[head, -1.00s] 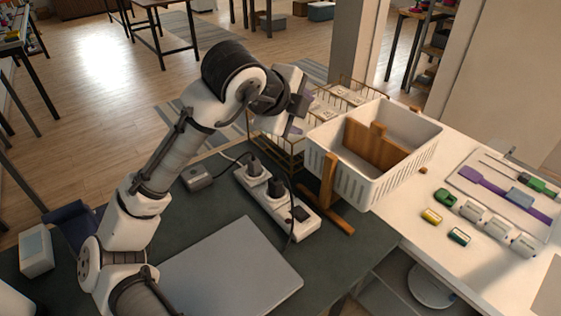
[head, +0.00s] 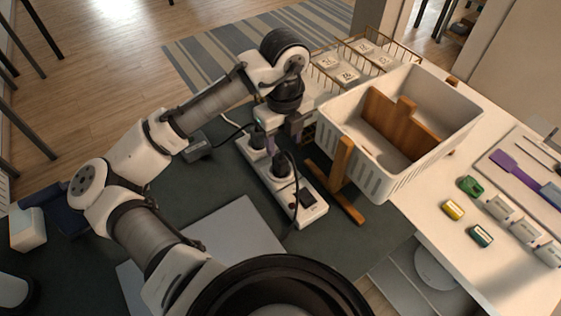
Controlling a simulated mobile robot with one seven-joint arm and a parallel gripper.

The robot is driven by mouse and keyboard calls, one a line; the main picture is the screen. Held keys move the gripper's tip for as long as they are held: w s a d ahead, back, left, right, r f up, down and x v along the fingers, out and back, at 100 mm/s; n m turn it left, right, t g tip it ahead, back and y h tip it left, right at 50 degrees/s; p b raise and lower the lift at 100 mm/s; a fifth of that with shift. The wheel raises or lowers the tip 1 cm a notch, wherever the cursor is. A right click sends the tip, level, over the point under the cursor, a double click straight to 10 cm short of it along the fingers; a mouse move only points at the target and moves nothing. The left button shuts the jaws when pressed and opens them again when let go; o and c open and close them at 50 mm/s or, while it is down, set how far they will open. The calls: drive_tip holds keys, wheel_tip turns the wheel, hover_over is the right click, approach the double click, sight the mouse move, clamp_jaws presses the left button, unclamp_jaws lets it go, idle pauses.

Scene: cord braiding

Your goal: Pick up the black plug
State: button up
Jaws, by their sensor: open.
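A white power strip (head: 314,212) lies diagonally on the dark green table top. Two black plugs stand in it: one at the far end (head: 257,139), and one nearer the middle (head: 281,167) with a black cord. My gripper (head: 282,145) points down just above the strip, close to both plugs, with its fingers open. It partly covers the area between the plugs. I cannot tell whether a finger touches either plug.
A grey adapter (head: 197,147) lies left of the strip. A wooden stand (head: 342,165) and a white basket (head: 383,187) are close on the right, with a wire rack (head: 335,82) behind. A grey flat panel (head: 232,232) lies in front. Green and yellow blocks lie at right.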

sight(280, 158)
drive_tip(key=shift+f, duration=0.85)
drive_tip(key=shift+a+f+p, duration=0.15)
drive_tip(key=shift+f+p, duration=0.2)
drive_tip(key=shift+f, duration=0.2)
drive_tip(key=f+p, duration=0.1)
drive_tip(key=f, duration=0.3)
drive_tip(key=shift+a+f, duration=0.1)
drive_tip(key=shift+a, duration=0.1)
clamp_jaws()
